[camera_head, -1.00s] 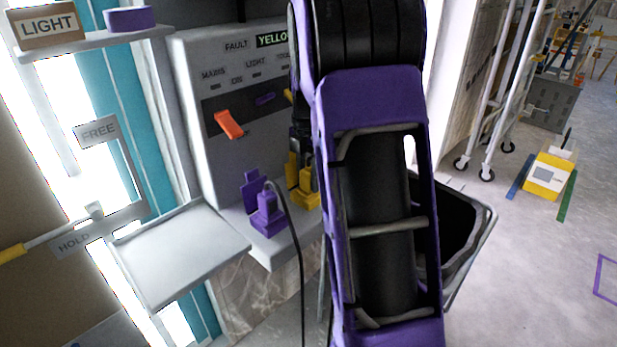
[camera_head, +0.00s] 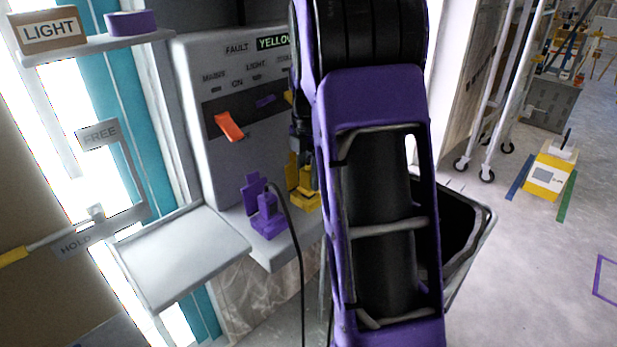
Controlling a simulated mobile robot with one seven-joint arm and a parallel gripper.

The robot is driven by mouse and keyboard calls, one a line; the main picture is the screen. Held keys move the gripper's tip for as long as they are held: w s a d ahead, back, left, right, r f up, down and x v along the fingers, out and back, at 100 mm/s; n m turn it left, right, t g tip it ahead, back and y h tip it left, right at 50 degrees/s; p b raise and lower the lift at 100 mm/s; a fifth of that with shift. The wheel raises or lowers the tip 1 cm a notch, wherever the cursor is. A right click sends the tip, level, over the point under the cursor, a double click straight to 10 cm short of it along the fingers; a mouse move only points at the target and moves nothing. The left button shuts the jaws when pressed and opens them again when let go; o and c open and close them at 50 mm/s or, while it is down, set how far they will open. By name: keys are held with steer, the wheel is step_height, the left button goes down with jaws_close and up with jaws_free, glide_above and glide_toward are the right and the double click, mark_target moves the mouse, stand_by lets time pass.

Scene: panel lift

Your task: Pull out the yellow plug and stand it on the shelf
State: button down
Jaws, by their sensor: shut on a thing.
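The yellow plug (camera_head: 305,178) is at the yellow socket (camera_head: 304,202) on the panel's ledge, upright and largely hidden by my arm. My gripper (camera_head: 312,182) is mostly hidden behind my purple and black arm. Its dark fingers reach down to the plug and are shut on it. I cannot tell whether the plug is seated or slightly raised. A flat grey shelf (camera_head: 180,258) with a low rim is left of the ledge and looks empty.
A purple plug (camera_head: 266,207) with a black cable stands left of the yellow one. The panel (camera_head: 225,75) carries an orange lever (camera_head: 229,126). A higher shelf (camera_head: 95,43) holds a LIGHT box (camera_head: 47,30) and a purple block (camera_head: 131,22). A dark bin (camera_head: 465,245) is behind my arm.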

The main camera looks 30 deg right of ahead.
steer(key=shift+r+p, duration=2.05)
steer(key=shift+r, duration=0.4)
steer(key=shift+r, duration=0.1)
